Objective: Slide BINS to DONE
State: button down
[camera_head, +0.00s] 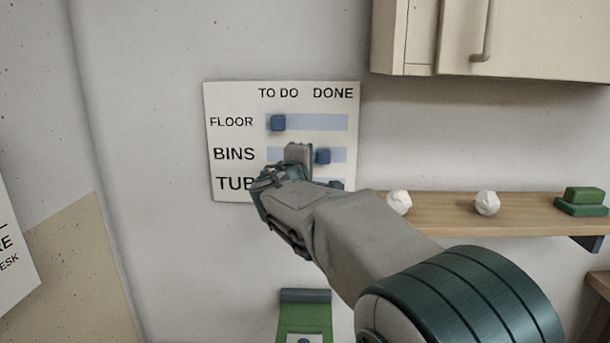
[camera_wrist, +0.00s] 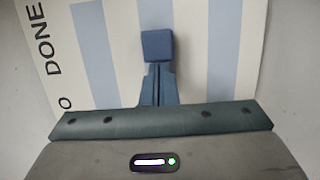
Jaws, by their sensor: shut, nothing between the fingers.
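A white board (camera_head: 230,100) on the wall has columns TO DO and DONE and rows FLOOR, BINS and one starting TUB. The BINS slider, a blue block (camera_head: 323,156), sits on its pale blue strip right of the middle, towards DONE. My gripper (camera_head: 298,154) is shut with nothing in it, at the BINS row just left of the block. In the wrist view the block (camera_wrist: 157,45) is right at the tips of my shut fingers (camera_wrist: 156,75), on the DONE side; I cannot tell if they touch.
The FLOOR slider (camera_head: 278,122) is at the TO DO end. A blue piece (camera_head: 337,184) shows in the TUB row, partly hidden by my arm. A wooden shelf (camera_head: 460,216) with white lumps and a green item is to the right, below a cabinet (camera_head: 500,40).

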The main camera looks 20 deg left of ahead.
jog(key=shift+w+d+b, duration=0.2)
jog(key=shift+d+b, duration=0.3)
jog(key=shift+d, duration=0.5)
jog(key=s+a+b, duration=0.2)
jog(key=s+a, duration=0.2)
jog(key=s, duration=0.7)
jog(key=shift+a, duration=0.15)
